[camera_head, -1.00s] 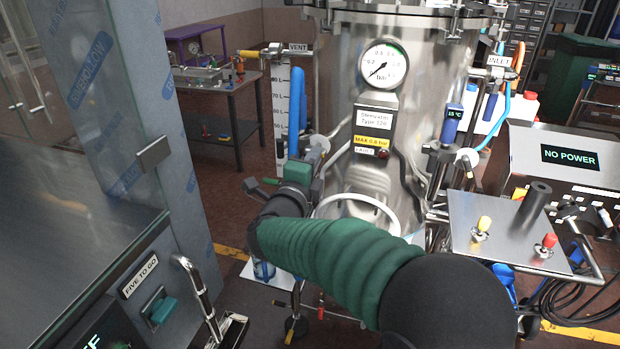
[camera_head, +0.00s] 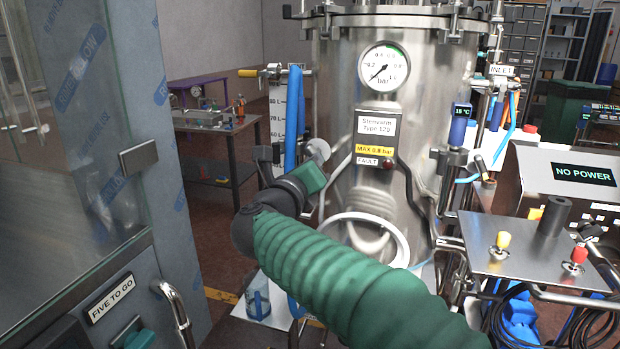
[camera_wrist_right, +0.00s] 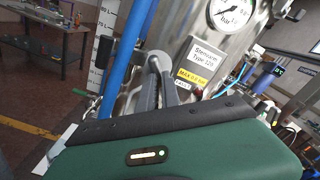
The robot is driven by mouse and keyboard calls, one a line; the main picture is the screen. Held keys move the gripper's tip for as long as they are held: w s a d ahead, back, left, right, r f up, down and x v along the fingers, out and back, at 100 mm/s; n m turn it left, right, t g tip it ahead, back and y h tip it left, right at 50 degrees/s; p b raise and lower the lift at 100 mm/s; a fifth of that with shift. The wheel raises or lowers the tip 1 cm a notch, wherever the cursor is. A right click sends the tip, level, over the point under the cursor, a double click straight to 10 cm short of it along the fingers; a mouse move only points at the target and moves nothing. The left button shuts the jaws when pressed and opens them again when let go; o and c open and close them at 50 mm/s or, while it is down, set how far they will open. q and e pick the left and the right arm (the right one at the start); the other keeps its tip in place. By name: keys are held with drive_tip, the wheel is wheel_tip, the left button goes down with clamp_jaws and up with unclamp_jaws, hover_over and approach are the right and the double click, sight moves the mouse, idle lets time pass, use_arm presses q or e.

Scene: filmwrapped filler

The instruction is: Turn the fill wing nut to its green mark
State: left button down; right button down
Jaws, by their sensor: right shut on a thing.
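My right arm comes in from the lower right in the head view, and its green hand ends beside a pale round fitting (camera_head: 318,150) at the vessel's left side. In the right wrist view my right gripper (camera_wrist_right: 157,64) has its two grey fingers close together on a small pale part, which I take to be the fill wing nut. The fingers cover most of it, and I cannot make out its wings or a green mark. The steel vessel (camera_head: 340,95) stands behind it; it also shows in the right wrist view (camera_wrist_right: 182,48). My left gripper is not in view.
A blue hose (camera_head: 293,115) runs close to the left of the hand. A glass-fronted cabinet (camera_head: 170,225) stands at the left. At the right are a plate with yellow and red switches (camera_head: 520,235) and a grey NO POWER box (camera_head: 540,170).

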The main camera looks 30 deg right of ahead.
drive_tip(key=shift+d+r+m+b, duration=0.3)
drive_tip(key=shift+r+m+b, duration=0.25)
drive_tip(key=shift+m, duration=0.05)
drive_tip(key=shift+r, duration=0.1)
drive_tip(key=c, duration=1.4)
unclamp_jaws()
